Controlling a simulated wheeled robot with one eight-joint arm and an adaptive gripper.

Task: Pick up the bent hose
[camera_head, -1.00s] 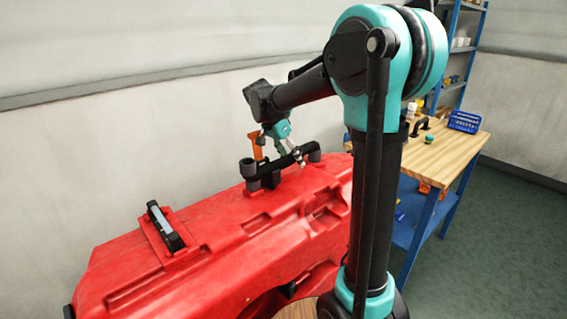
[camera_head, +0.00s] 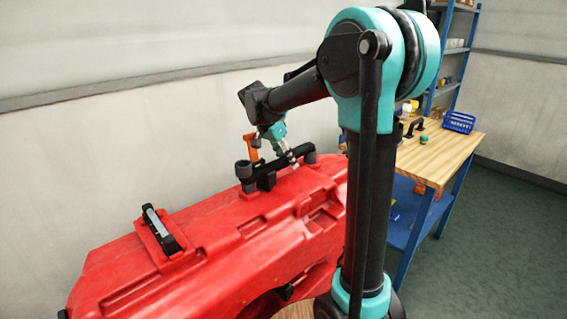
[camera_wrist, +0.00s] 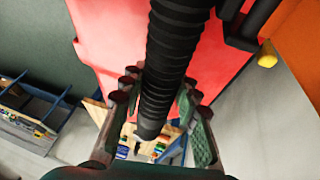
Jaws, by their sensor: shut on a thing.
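The bent hose is black and ribbed. In the wrist view it runs down between the two fingers of my gripper (camera_wrist: 160,85), which are closed around the hose (camera_wrist: 172,45). In the head view the hose (camera_head: 296,157) lies across the dark fittings on top of the red tank (camera_head: 215,230), and my gripper (camera_head: 288,154) is at its middle. I cannot tell whether the hose is clear of the fittings.
An orange part (camera_head: 252,146) stands just behind the hose, close to my gripper. A black latch handle (camera_head: 160,230) is on the tank's left. A wooden-topped workbench (camera_head: 450,153) with a blue basket (camera_head: 459,122) stands at right, before a blue shelf (camera_head: 452,50).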

